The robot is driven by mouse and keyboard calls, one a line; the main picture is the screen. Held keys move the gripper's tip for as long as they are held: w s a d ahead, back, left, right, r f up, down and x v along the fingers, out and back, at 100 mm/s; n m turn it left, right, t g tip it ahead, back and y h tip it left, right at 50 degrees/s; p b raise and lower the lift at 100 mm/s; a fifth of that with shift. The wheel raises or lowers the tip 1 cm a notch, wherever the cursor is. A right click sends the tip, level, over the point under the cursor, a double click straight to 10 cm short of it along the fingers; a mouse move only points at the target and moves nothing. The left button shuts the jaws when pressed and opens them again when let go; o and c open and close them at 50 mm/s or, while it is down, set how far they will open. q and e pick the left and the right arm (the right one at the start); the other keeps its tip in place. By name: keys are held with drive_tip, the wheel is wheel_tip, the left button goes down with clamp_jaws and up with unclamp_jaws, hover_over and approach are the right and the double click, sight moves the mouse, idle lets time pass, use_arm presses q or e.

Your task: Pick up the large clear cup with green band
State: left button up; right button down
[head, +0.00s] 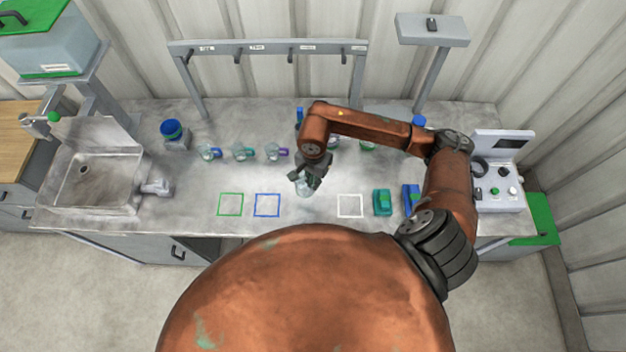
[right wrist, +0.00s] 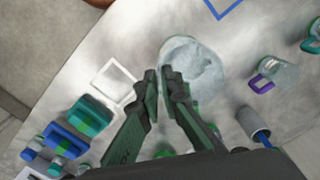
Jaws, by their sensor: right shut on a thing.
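A large clear cup (head: 304,190) stands on the metal worktop under my right gripper (head: 307,178). In the right wrist view the cup (right wrist: 198,62) is a round, see-through shape just beyond the fingertips. My right gripper (right wrist: 165,80) has its two dark green fingers close together at the cup's near side, shut on its wall. The green band cannot be made out clearly, as the fingers cover the near side. I cannot tell whether the cup is clear of the worktop. My left gripper is not in view.
Smaller clear cups with blue (head: 208,152), teal (head: 241,152) and purple (head: 272,152) parts stand to the left. Green (head: 230,204), blue (head: 266,205) and white (head: 350,206) outlined squares mark the front. Teal (head: 382,202) and blue (head: 411,199) blocks stand at right.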

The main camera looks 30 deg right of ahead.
drive_tip(key=s+a+r+b, duration=0.2)
drive_tip(key=s+a+r, duration=0.1)
drive_tip(key=s, duration=0.4)
drive_tip(key=shift+s+a+r, duration=0.35)
drive_tip(key=shift+s+r, duration=0.05)
idle(2.9)
